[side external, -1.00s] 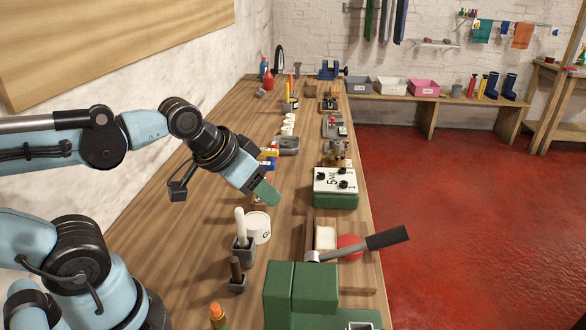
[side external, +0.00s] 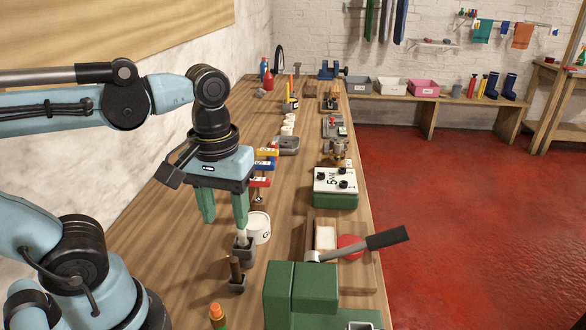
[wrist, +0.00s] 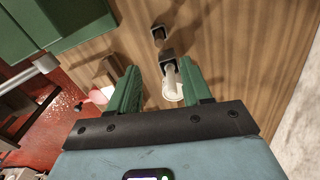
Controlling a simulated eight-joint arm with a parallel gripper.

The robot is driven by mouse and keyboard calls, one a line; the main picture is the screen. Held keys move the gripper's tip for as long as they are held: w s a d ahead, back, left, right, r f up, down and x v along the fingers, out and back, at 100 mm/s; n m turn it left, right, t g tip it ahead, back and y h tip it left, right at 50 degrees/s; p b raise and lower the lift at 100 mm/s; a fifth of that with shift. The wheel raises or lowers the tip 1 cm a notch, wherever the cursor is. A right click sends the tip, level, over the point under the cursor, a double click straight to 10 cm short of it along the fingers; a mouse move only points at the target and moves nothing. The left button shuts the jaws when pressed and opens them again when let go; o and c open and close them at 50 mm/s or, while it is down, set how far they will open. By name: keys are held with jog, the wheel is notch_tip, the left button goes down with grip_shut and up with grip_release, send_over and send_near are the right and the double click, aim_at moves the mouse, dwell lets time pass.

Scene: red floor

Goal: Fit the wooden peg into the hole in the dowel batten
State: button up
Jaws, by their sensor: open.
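My gripper (side external: 226,222) is open, empty and pointing down over the bench, its two green fingers apart. A brown wooden peg (side external: 236,265) stands upright in a small dark grey holder (side external: 238,285), nearer the camera than my fingers; the holder also shows in the wrist view (wrist: 158,32), beyond the fingertips. A pale peg stands in a second grey holder (side external: 243,255), just below and right of my fingers. In the wrist view this pale peg (wrist: 171,76) appears between the fingers, closer to one. I cannot make out the batten's hole.
A white tub (side external: 260,228) stands right behind the pale peg's holder. A green control box (side external: 335,190) stands farther back.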

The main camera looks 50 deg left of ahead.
aim_at(234, 259)
jog(key=shift+w+f, duration=0.15)
jog(key=shift+f, duration=6.05)
jog(key=shift+c, duration=0.5)
grip_shut()
